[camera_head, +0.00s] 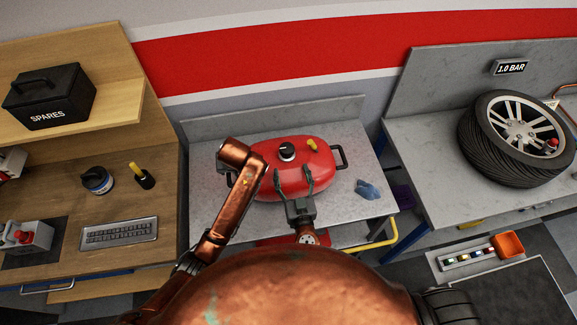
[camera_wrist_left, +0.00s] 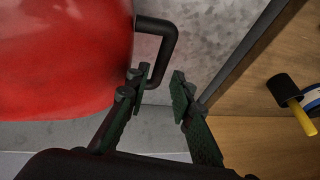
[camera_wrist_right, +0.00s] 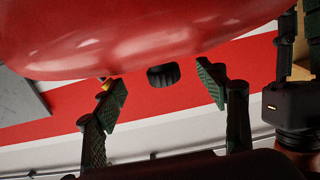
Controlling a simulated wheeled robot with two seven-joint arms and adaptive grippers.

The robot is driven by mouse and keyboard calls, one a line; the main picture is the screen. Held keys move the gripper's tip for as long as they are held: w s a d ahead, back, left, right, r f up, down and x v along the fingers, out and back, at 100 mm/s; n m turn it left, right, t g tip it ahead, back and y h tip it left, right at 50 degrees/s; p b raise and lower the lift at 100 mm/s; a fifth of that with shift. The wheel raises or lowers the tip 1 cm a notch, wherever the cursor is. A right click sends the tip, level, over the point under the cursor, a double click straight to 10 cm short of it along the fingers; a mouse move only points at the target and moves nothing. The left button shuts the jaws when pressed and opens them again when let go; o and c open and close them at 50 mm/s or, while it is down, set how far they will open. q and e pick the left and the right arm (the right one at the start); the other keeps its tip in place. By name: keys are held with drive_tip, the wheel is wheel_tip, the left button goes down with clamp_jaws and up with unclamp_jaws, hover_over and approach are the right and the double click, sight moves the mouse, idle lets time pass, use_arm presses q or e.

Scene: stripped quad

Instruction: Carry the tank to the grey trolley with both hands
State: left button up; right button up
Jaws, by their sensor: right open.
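The red tank (camera_head: 273,165) lies on a grey bench top, with a black cap (camera_head: 287,151) and a yellow valve (camera_head: 312,145) on top. Its black right handle (camera_head: 340,158) is free. My right gripper (camera_head: 307,180) is open at the tank's front side. The right wrist view shows its fingers apart, with the tank close beyond them. My left arm reaches the tank's left end; its gripper is hidden in the head view. I cannot identify the grey trolley for certain.
A blue rag (camera_head: 367,190) lies right of the tank. A yellow rail (camera_head: 385,238) shows below the bench's right front. A wooden desk with a keyboard (camera_head: 119,233) is left. A bench with a wheel (camera_head: 515,138) is right. A parts tray (camera_head: 468,258) is lower right.

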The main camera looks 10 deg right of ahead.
sight(288, 158)
use_arm(q)
drive_tip(key=x, duration=0.5)
drive_tip(key=shift+w+a+f, duration=0.1)
drive_tip(key=shift+f, duration=0.25)
use_arm(e)
drive_tip(key=w, duration=0.8)
drive_tip(key=shift+w+a, duration=0.25)
drive_tip(key=shift+w, duration=0.15)
use_arm(q)
drive_tip(key=shift+c, duration=0.7)
use_arm(e)
drive_tip(key=shift+c, duration=0.7)
use_arm(q)
clamp_jaws()
use_arm(e)
drive_tip(key=c, duration=0.5)
clamp_jaws()
use_arm(q)
drive_tip(key=shift+r, duration=0.1)
use_arm(e)
drive_tip(key=shift+r, duration=0.1)
